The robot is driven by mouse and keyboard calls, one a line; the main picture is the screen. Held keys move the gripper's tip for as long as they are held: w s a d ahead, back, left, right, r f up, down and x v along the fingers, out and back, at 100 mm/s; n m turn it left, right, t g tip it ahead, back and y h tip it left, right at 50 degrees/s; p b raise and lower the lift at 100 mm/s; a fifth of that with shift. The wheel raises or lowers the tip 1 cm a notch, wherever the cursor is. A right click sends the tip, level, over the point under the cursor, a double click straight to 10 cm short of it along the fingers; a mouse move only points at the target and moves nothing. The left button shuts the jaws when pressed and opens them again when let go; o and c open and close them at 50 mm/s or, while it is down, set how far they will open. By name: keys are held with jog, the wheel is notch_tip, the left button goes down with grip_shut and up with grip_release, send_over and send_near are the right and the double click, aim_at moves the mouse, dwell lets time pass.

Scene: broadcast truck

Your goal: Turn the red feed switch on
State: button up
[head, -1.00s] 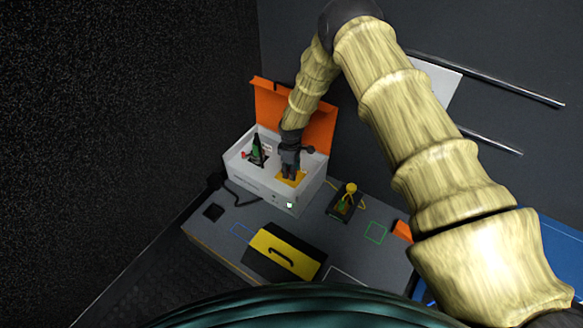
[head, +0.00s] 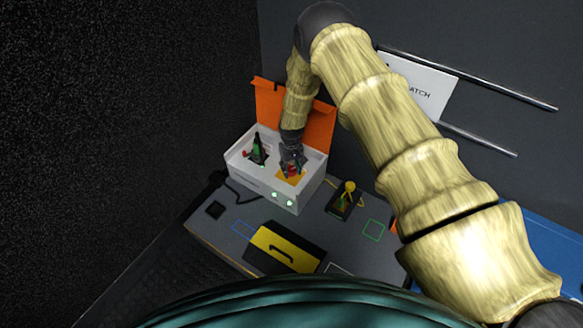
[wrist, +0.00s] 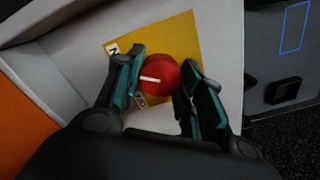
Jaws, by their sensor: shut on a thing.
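The red feed switch (wrist: 160,76) is a round red knob with a white pointer line on a yellow plate (wrist: 182,33). In the wrist view the line points left. My gripper (wrist: 160,90) has a finger on each side of the knob and is shut on it. Two small lights (head: 274,194) on the box front glow pale green. The plate's lettering is partly hidden by my fingers.
A black and green lever switch (head: 258,150) stands in the box's left part. A small box with a yellow knob (head: 349,187) stands to the right. A yellow-and-black case with a handle (head: 283,250) lies in front.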

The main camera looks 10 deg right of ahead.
aim_at(291, 169)
jog(key=shift+m, duration=0.7)
jog(key=o, duration=1)
jog(key=shift+r, duration=0.1)
notch_tip(291, 169, up, 12)
jog(key=shift+f, duration=0.1)
dwell(0.5)
